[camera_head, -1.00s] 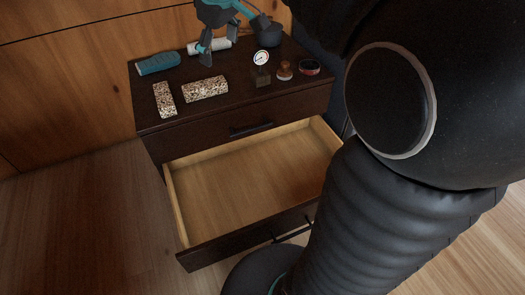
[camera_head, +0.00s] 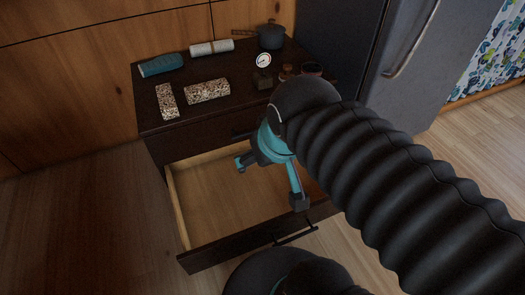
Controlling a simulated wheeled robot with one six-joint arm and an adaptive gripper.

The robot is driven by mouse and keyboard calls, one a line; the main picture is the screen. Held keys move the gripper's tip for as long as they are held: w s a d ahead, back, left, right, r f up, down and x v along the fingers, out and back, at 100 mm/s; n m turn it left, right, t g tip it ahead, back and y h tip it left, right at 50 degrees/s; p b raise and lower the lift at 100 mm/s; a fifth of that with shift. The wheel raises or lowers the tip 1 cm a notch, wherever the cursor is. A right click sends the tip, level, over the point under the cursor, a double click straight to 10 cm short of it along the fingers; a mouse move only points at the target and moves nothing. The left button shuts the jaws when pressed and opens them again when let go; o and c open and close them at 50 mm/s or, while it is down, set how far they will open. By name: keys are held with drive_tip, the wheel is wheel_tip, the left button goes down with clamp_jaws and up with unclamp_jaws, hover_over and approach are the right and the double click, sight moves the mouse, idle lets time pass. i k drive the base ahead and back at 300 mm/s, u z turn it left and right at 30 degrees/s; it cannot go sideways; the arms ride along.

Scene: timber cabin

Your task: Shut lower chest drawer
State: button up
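The dark wooden chest (camera_head: 185,137) stands against the timber wall. Its lower drawer (camera_head: 207,198) is pulled far out and looks empty, with a pale wood inside and a dark front with a bar handle (camera_head: 295,236). The upper drawer is shut, and its handle is mostly hidden behind my gripper. My gripper (camera_head: 270,183) is teal and dark grey. It hangs over the right part of the open drawer with its fingers spread wide and nothing between them. One fingertip is near the drawer front; I cannot tell whether it touches.
On the chest top are a teal bottle-like item (camera_head: 161,65), a white roll (camera_head: 212,47), two speckled blocks (camera_head: 207,91), a gauge (camera_head: 263,61) and a dark pot (camera_head: 271,37). A grey fridge (camera_head: 400,60) stands at the right. Floor is clear at left.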

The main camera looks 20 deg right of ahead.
sight(222, 214)
drive_tip(key=k, duration=1.65)
drive_tip(key=u, duration=1)
drive_tip(key=i, duration=1.15)
drive_tip(key=z, duration=1.6)
